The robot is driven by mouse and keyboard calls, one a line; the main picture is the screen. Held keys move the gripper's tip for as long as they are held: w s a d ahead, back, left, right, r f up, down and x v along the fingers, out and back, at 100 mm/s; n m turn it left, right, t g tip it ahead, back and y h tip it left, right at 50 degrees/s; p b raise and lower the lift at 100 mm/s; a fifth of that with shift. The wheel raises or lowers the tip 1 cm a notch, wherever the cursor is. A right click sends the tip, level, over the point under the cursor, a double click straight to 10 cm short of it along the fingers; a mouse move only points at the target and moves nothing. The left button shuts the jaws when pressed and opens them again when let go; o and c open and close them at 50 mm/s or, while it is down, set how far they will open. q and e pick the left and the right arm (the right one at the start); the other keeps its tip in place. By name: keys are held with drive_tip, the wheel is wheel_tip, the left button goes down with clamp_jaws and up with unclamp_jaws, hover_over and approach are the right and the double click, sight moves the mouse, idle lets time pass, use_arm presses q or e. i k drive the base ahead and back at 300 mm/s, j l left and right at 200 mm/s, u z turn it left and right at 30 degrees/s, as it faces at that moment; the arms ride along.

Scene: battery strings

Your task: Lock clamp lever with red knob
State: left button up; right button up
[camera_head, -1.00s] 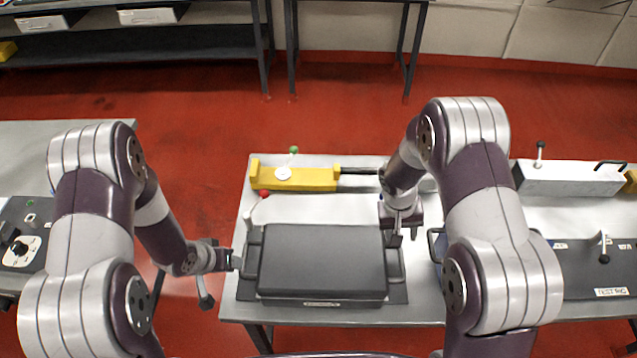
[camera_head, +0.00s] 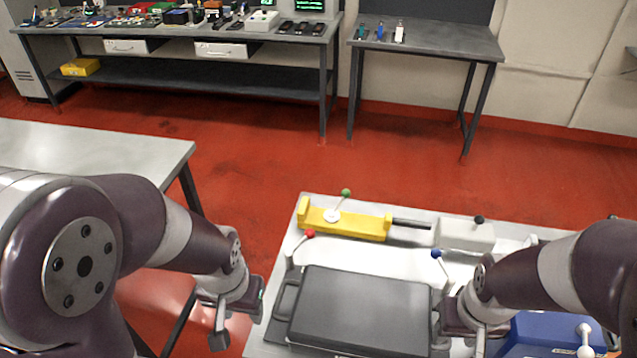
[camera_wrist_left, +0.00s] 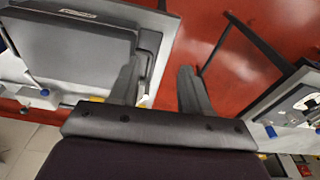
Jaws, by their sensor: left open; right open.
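The clamp lever with the red knob (camera_head: 309,234) stands at the left rear corner of the black case (camera_head: 362,305), its arm tilted toward the back right from a pale base. My left gripper (camera_head: 262,296) is in front of the table's left edge, left of the case and apart from the lever. In the left wrist view its two fingers (camera_wrist_left: 157,85) are spread and empty, with the case's side handle beyond. My right gripper (camera_head: 458,335) is at the case's right side, its fingertips mostly hidden by the wrist. A blue-knobbed lever (camera_head: 437,254) stands behind it.
A yellow fixture (camera_head: 345,222) with a green-knobbed lever (camera_head: 346,193) lies along the table's back. A white block (camera_head: 465,234) with a black knob is beside it. A blue case (camera_head: 548,335) is at right. A second table (camera_head: 90,145) stands at left.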

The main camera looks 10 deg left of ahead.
sight(309, 234)
drive_tip(key=i+j+z, duration=0.1)
drive_tip(key=z, duration=0.25)
drive_tip(key=i+j+z, duration=0.1)
drive_tip(key=z, duration=0.3)
drive_tip(key=j+z, duration=0.2)
drive_tip(key=z, duration=0.15)
drive_tip(key=i, duration=0.05)
